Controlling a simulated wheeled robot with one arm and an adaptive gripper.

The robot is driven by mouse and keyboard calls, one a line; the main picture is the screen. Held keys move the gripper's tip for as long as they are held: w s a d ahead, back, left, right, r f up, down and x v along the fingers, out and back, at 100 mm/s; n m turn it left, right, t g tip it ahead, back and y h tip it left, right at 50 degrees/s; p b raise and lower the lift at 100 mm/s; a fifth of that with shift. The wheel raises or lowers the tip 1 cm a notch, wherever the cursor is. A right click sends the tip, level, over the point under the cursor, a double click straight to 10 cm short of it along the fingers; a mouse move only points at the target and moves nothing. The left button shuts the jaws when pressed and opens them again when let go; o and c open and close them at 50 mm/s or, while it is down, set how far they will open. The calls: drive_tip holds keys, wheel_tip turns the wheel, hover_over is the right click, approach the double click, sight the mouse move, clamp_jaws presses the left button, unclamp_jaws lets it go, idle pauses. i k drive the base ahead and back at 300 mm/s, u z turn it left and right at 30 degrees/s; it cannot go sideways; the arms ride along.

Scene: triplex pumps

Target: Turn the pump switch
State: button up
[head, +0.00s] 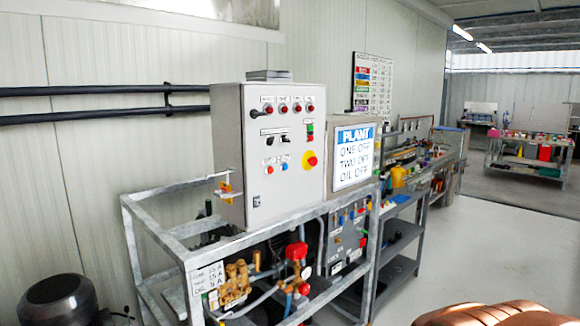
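A light grey control cabinet (235,125) stands on a metal frame in the middle of the head view. Its front has a row of red lamps (297,107) at the top, with labels too small to read. Red and blue buttons (285,166) sit lower down. A red knob on a yellow plate (310,160) is at the right. I cannot tell which control is the pump switch. My gripper is not in view.
A sign (354,157) right of the cabinet reads PLANT, ONE OFF, TWO OFF, OIL OFF. The grey frame (185,257) holds brass and red pump parts. A dark round object (58,298) stands lower left, a brown seat (500,314) lower right. Floor (480,240) is clear at right.

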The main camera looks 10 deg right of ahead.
sight(270, 140)
drive_tip(key=u, duration=0.6)
drive_tip(key=i, duration=0.85)
drive_tip(key=u, duration=0.15)
